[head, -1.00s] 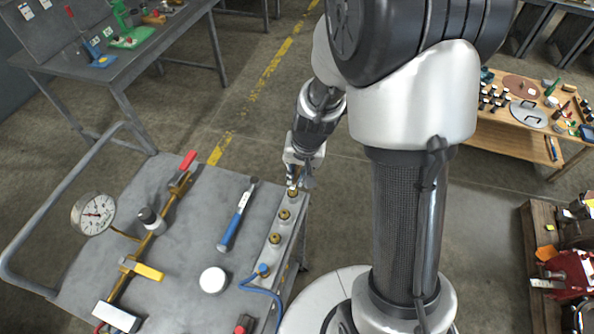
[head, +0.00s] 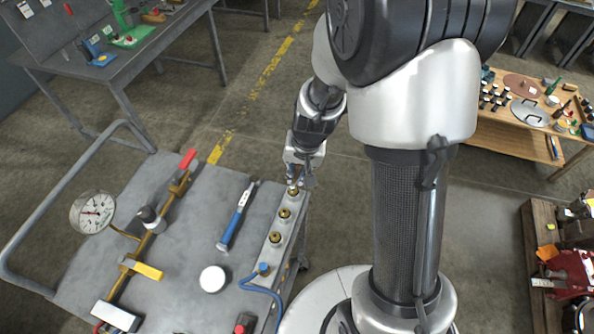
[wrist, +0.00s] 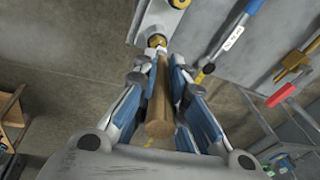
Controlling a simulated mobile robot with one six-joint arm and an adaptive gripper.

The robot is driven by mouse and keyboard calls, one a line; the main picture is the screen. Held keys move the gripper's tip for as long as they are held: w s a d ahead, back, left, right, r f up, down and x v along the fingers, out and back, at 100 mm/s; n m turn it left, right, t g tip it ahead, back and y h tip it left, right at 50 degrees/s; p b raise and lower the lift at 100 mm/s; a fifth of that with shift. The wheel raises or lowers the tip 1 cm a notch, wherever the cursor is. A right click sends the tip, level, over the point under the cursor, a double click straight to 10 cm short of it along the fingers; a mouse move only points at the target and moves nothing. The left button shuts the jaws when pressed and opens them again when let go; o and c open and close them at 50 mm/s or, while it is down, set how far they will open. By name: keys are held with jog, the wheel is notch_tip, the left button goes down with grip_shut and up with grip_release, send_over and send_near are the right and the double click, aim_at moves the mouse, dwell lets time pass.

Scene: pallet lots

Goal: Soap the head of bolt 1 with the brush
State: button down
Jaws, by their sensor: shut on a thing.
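My gripper (head: 293,180) is over the far end of a pale grey block (head: 268,256) on the cart. In the wrist view my gripper (wrist: 155,88) is shut on the brush's wooden handle (wrist: 160,105). The brush's pale tip is at or just above the brass head of the far bolt (wrist: 156,41); contact cannot be told. That bolt also shows in the head view (head: 293,191), below the fingers. Two more brass bolts, a middle one (head: 285,213) and a near one (head: 275,238), stand along the block. No bolt numbers are readable.
On the cart top (head: 190,255) are a blue-handled tool (head: 236,217), a round white lid or dish (head: 212,279) and a brass pipe with a yellow lever (head: 142,268) and gauge (head: 92,212). A blue hose (head: 262,290) joins the block's near end.

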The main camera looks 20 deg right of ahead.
jog(key=shift+f+b, duration=0.55)
jog(key=shift+f, duration=0.1)
dwell(0.5)
dwell(0.4)
jog(key=shift+s+a, duration=0.25)
jog(key=shift+s, duration=0.1)
jog(key=shift+w+d, duration=0.1)
jog(key=shift+w, duration=0.05)
jog(key=shift+w+d, duration=0.15)
jog(key=shift+w, duration=0.05)
jog(key=shift+w+d, duration=0.1)
dwell(0.4)
jog(key=shift+w+d, duration=0.15)
jog(key=shift+w, duration=0.1)
jog(key=shift+s, duration=0.1)
